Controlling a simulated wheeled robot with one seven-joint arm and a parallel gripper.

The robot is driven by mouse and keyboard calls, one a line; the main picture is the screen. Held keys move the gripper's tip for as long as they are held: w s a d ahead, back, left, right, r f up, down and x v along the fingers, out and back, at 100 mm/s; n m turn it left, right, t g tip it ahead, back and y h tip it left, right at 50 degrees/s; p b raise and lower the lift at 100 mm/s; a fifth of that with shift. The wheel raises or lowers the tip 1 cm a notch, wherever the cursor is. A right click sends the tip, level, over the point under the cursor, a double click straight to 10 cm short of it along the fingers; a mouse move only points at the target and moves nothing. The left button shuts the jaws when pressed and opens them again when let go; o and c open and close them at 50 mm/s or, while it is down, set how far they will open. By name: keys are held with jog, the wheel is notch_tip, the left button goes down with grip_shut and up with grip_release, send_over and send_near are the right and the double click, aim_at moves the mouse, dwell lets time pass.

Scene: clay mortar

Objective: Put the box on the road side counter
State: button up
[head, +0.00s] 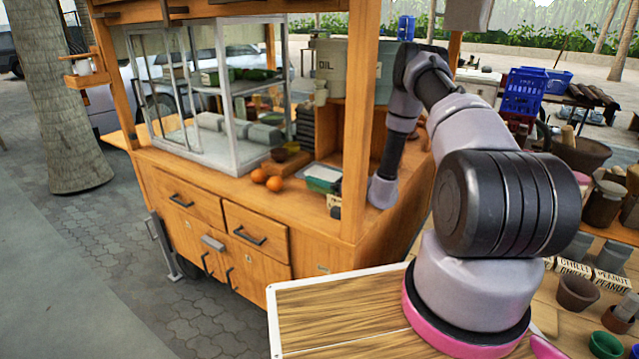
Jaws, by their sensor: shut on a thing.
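A small cream box (334,201) shows just left of the cart's front corner post, low over the wooden counter (225,183) on the road side. My gripper (336,210) is mostly hidden behind that post; only a small dark part shows at the box, and it is shut on the box. My arm reaches over from the right and down behind the post. I cannot tell whether the box touches the counter.
Two oranges (267,179), a green tray (322,176) and a brown bowl (285,156) stand near the box. A glass display case (220,95) fills the counter's left. The post (362,110) stands close to my arm. Labelled boxes (612,281) and pots are at right.

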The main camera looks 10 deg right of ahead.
jog(key=shift+f, duration=1.25)
jog(key=shift+f, duration=0.15)
jog(key=o, duration=1.5)
jog(key=shift+s+d, duration=0.15)
jog(key=shift+d, duration=0.1)
jog(key=v, duration=1.1)
jog(key=shift+s+d, duration=0.15)
jog(key=shift+s, duration=0.1)
